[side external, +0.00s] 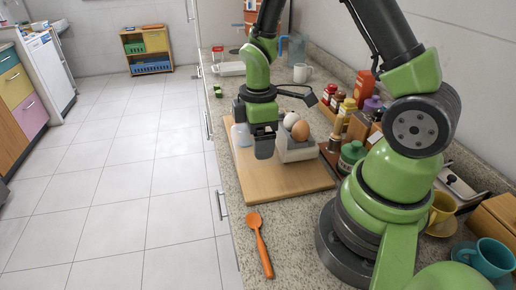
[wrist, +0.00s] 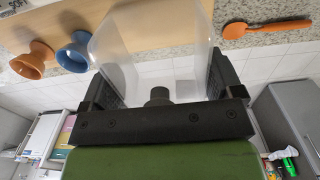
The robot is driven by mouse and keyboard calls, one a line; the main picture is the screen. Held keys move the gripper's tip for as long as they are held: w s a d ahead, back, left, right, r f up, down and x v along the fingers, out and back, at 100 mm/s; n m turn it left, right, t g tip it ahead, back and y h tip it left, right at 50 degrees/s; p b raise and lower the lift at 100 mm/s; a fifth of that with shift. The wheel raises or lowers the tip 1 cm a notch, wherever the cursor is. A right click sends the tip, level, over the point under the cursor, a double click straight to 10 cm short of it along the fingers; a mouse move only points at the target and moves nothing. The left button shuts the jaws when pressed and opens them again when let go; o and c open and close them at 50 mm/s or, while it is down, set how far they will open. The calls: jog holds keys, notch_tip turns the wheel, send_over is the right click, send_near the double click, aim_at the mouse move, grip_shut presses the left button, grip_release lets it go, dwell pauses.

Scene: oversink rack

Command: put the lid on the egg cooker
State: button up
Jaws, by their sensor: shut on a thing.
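The clear, see-through lid (wrist: 140,45) is between the two black fingers of my gripper (wrist: 160,75) in the wrist view. My gripper (side external: 252,138) is shut on it. In the side view, a pale see-through part of the lid (side external: 240,136) shows at the gripper's left, and the rest is hidden by the fingers. The egg cooker (side external: 297,152) is a pale grey box on the wooden board, just right of my gripper. A brown egg (side external: 300,131) and a white egg (side external: 291,120) sit in its uncovered top. The lid is beside the cooker, not over it.
The wooden board (side external: 275,184) has free room in front. An orange spoon (side external: 260,245) lies nearer the camera. Bottles and jars, including a green jar (side external: 352,155), crowd the right. An orange egg cup (wrist: 35,60) and a blue egg cup (wrist: 76,55) show in the wrist view.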

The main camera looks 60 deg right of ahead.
notch_tip(320, 180, up, 4)
jog(key=shift+d+f, duration=0.1)
jog(key=shift+f, duration=0.1)
jog(key=shift+d+r+m, duration=0.25)
jog(key=shift+r+m, duration=0.05)
jog(key=shift+m, duration=0.1)
jog(key=s+d+r+m, duration=0.1)
jog(key=d+m, duration=0.5)
jog(key=m, duration=1.1)
send_near(297, 116)
jog(key=shift+s+a+f, duration=0.2)
jog(key=shift+a+f, duration=0.9)
jog(key=shift+a, duration=0.15)
jog(key=shift+s+d+m, duration=0.15)
jog(key=shift+d+m, duration=0.15)
jog(key=shift+f, duration=2.6)
jog(key=shift+f, duration=0.45)
jog(key=shift+f, duration=0.25)
